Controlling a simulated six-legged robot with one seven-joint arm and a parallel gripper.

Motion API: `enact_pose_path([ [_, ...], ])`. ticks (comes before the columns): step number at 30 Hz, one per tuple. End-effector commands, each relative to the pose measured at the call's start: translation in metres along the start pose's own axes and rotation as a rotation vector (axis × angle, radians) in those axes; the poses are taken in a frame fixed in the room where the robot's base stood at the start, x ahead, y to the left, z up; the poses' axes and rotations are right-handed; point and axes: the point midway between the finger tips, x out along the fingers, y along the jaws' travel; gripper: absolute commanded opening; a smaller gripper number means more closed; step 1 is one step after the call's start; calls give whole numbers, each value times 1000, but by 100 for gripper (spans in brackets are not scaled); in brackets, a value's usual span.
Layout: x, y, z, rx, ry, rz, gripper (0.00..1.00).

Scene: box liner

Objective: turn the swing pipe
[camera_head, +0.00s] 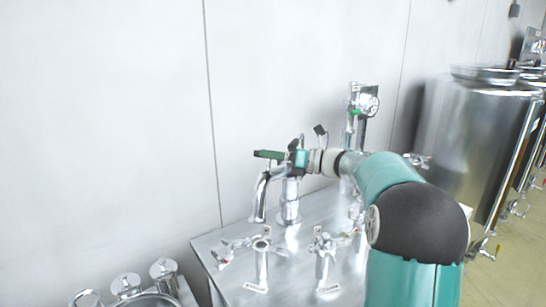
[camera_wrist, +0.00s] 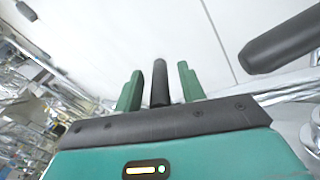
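The swing pipe (camera_head: 262,192) is a chrome pipe that bends downward at the left of a post on the steel table. My gripper (camera_head: 268,155) is at the top of this pipe, with its green fingers pointing left. In the wrist view, my gripper (camera_wrist: 160,92) has its fingers spread apart. A dark rod (camera_wrist: 160,78) shows between them, with a gap on each side; I cannot tell whether it is fully between the fingers or beyond them. My gripper and wrist hide part of the pipe's top in the head view.
The steel table (camera_head: 225,284) carries chrome valves (camera_head: 262,262) and (camera_head: 324,258) in front. A gauge fitting (camera_head: 369,104) stands behind my arm. A black handle (camera_wrist: 282,42) is at the right in the wrist view. A steel tank (camera_head: 462,130) stands right; a plain wall is behind.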

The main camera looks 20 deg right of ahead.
Motion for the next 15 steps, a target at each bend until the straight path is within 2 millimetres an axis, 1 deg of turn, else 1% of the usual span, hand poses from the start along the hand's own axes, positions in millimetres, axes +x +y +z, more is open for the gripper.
enact_pose_path([
  [8,-2,0,-1,1,2,0,40],
  [11,-10,-1,-1,1,1,-2,40],
  [14,-26,-1,-1,0,1,-3,40],
  [15,-34,-1,-1,0,1,-3,40],
])
